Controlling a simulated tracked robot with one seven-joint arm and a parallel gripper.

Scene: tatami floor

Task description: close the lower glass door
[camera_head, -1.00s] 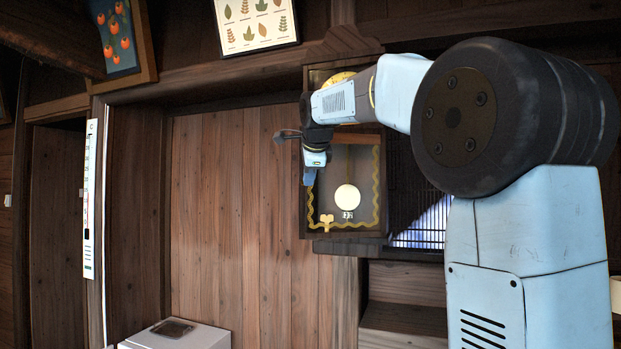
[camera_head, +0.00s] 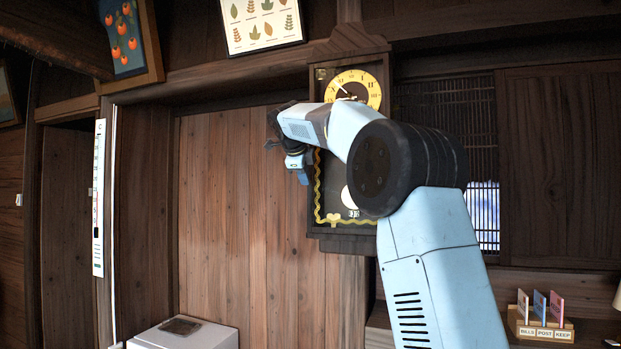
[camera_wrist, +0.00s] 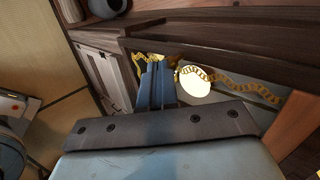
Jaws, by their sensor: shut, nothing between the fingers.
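The dark wooden wall clock (camera_head: 345,240) hangs in the middle of the head view, its round yellow dial (camera_head: 372,86) above. Its lower glass door (camera_head: 328,196) has gold wavy trim; the trim also shows in the wrist view (camera_wrist: 236,80). The pale pendulum disc (camera_head: 347,197) shows there, partly behind my arm, and in the wrist view (camera_wrist: 194,82). I cannot tell how far the door stands from its frame. My gripper (camera_head: 302,178) is at the clock's left edge, beside the door's upper part. In the wrist view its blue fingers (camera_wrist: 157,72) are shut and empty; contact is unclear.
Plank wall (camera_head: 225,200) lies left of the clock, with a white box (camera_head: 185,335) below. A letter holder (camera_head: 540,328) stands on the shelf at right. A dark slatted screen (camera_head: 440,110) is right of the clock, partly behind my arm.

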